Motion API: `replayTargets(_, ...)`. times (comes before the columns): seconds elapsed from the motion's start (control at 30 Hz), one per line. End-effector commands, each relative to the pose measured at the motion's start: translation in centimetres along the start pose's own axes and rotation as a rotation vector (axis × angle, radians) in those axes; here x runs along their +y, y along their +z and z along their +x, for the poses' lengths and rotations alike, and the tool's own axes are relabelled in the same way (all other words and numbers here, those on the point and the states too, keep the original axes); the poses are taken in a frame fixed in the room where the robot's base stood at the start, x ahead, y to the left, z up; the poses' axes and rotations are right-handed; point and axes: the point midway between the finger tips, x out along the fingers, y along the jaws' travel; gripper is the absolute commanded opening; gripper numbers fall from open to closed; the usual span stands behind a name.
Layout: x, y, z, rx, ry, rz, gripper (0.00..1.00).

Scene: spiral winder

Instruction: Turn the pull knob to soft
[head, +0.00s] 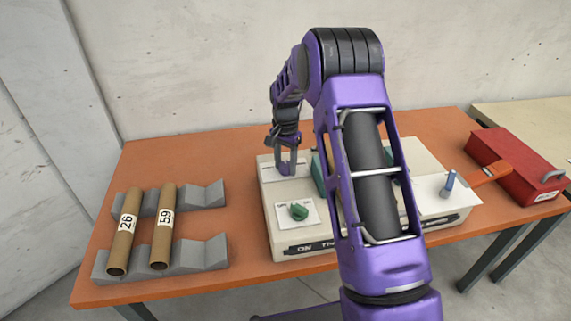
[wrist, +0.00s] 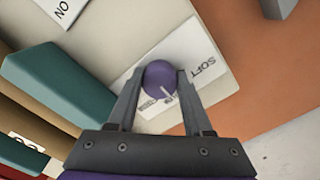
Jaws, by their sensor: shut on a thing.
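The pull knob (wrist: 159,76) is a round purple knob with a white pointer mark, on a white label plate (wrist: 199,48) of the machine. The word SOFT is printed on the plate to the right of the knob in the wrist view. Other lettering below the knob is partly hidden. The white mark points down and slightly right, towards that lettering rather than at SOFT. My gripper (wrist: 158,82) is shut on the knob, one finger on each side. In the head view my gripper (head: 287,168) is at the machine's back left, and the knob is hard to make out.
A green knob (head: 299,212) sits on the machine (head: 277,243) in front of my gripper. Two cardboard tubes, 26 (head: 124,240) and 59 (head: 161,242), lie on grey racks at left. A red toolbox (head: 510,165) is at right. My arm hides the machine's middle.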

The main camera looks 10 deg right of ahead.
Motion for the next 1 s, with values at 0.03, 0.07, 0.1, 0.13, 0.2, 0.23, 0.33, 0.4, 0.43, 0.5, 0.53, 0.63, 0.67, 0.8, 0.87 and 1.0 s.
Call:
replayTargets(0.03, 0.0, -0.01, -0.03, 0.0, 0.0, 0.0, 0.0)
replayTargets(0.07, 0.0, -0.01, -0.03, 0.0, 0.0, -0.001, 0.0)
replayTargets(0.1, 0.0, -0.01, -0.03, 0.0, 0.0, -0.003, 0.0)
replayTargets(0.13, 0.0, -0.01, -0.03, 0.0, 0.0, -0.006, 0.0)
replayTargets(0.2, 0.01, -0.01, -0.04, 0.0, 0.0, -0.017, 0.0)
replayTargets(0.23, 0.01, -0.01, -0.04, 0.0, 0.0, -0.023, 0.0)
replayTargets(0.33, 0.01, -0.01, -0.04, 0.0, 0.0, -0.058, 0.0)
replayTargets(0.4, 0.02, -0.01, -0.04, 0.0, 0.0, -0.094, 0.0)
replayTargets(0.43, 0.03, -0.01, -0.04, 0.0, 0.0, -0.112, 0.0)
replayTargets(0.5, 0.04, -0.02, -0.04, 0.0, 0.0, -0.161, 0.0)
replayTargets(0.53, 0.05, -0.02, -0.04, 0.0, 0.0, -0.185, 0.0)
replayTargets(0.63, 0.08, -0.03, -0.05, 0.0, 0.0, -0.27, 0.0)
replayTargets(0.67, 0.09, -0.04, -0.05, 0.001, 0.0, -0.298, 0.0)
replayTargets(0.8, 0.1, -0.03, -0.06, 0.0, 0.0, -0.431, 0.0)
replayTargets(0.87, 0.11, -0.03, -0.07, 0.0, -0.001, -0.489, 0.0)
replayTargets(1.0, 0.18, -0.1, -0.08, 0.0, 0.0, -0.621, 0.0)
